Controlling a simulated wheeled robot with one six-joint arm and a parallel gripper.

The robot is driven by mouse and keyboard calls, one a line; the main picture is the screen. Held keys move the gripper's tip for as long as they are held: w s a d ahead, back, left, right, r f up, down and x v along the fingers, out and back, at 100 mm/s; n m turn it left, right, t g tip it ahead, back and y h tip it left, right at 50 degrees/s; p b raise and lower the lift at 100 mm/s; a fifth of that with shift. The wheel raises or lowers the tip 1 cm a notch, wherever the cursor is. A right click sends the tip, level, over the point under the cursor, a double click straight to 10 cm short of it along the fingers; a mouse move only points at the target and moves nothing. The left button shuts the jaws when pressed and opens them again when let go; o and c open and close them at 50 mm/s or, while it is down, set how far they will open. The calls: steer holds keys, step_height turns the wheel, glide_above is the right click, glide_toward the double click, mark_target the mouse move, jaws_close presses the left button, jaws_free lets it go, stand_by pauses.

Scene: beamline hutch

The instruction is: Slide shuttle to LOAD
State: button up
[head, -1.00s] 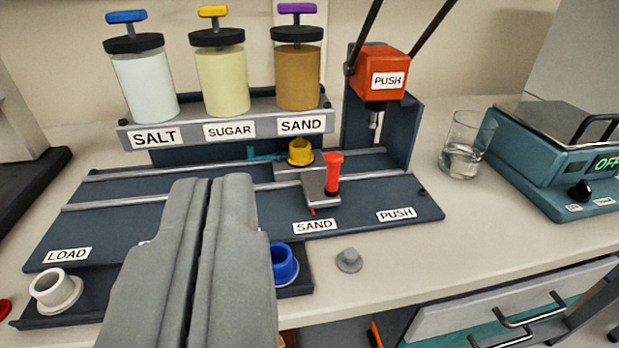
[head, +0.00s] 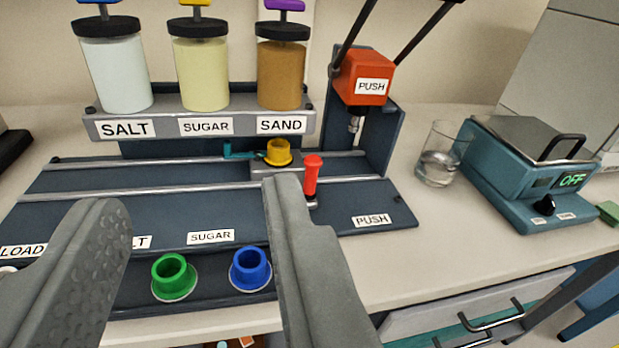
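The shuttle (head: 262,168) is a grey carriage on two rails of the dark blue track base (head: 386,198). It carries a yellow cup (head: 279,151) and an upright red handle (head: 312,174). It stands below the SAND jar, with its front part hidden behind my right finger. My gripper (head: 195,205) is open and empty. Its left finger lies over the left part of the track, and its right finger is in front of the shuttle, just left of the handle in the picture. The LOAD label (head: 22,251) is at the far left, partly covered by the left finger. The SAND track label is hidden.
Green (head: 173,278) and blue (head: 250,270) cups stand in the front tray. SALT (head: 115,72), SUGAR (head: 201,72) and SAND (head: 281,75) jars stand behind.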

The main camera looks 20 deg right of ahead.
steer(key=w+d+n+g+h, duration=0.1)
steer(key=w+d+n+g, duration=0.1)
steer(key=w+n+g, duration=0.7)
steer(key=n+g+h, duration=0.3)
steer(key=n+g, duration=0.3)
steer(key=n, duration=0.6)
glide_toward(312, 164)
steer(key=x, duration=0.9)
steer(key=w+x, duration=0.1)
steer(key=x, duration=0.3)
steer(key=shift+d+f, duration=0.1)
steer(key=shift+c, duration=0.2)
jaws_close()
